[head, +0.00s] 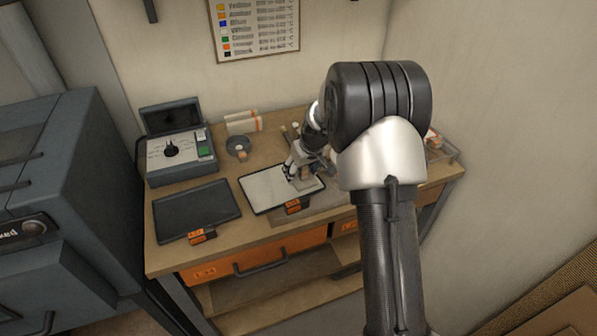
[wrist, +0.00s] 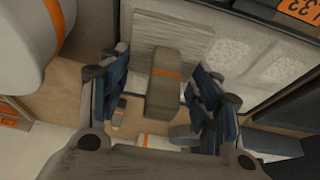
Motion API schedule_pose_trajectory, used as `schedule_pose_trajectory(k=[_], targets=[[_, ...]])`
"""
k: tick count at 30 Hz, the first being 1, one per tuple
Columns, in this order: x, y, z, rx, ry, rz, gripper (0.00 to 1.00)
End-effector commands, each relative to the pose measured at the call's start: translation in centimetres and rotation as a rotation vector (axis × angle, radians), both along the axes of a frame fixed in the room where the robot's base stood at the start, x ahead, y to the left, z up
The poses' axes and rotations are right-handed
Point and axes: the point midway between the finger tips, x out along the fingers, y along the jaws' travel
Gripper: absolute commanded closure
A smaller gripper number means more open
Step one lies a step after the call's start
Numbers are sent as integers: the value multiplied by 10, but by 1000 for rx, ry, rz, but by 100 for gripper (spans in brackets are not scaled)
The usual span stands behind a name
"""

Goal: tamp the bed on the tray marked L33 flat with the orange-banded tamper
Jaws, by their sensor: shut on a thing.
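The tray (head: 257,213) holds a pale bed (head: 262,188) and has an orange tag at its front edge. In the wrist view the tag (wrist: 300,8) is cut off by the frame, but "33" shows. The bed there (wrist: 280,62) looks pale and mottled. My gripper (head: 300,172) is over the right part of this tray. In the wrist view my gripper (wrist: 158,95) is shut on the tamper (wrist: 165,58), a grey-brown handle with an orange band above a wide flat plate. The plate is over the bed; I cannot tell whether it touches.
A dark tray (head: 195,208) with an orange tag lies to the left. Behind it stands a control box (head: 172,158) with a dial. A small dark bowl (head: 238,146) sits behind the pale bed. A wire rack (head: 443,150) is at the bench's right end.

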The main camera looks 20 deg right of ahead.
Motion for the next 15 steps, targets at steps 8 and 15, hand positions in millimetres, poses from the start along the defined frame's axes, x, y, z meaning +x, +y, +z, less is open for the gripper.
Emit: schedule_pose_trajectory(k=[8, 15], targets=[[0, 0, 1, -1, -1, 0, 61], [0, 0, -4, -1, -1, 0, 61]])
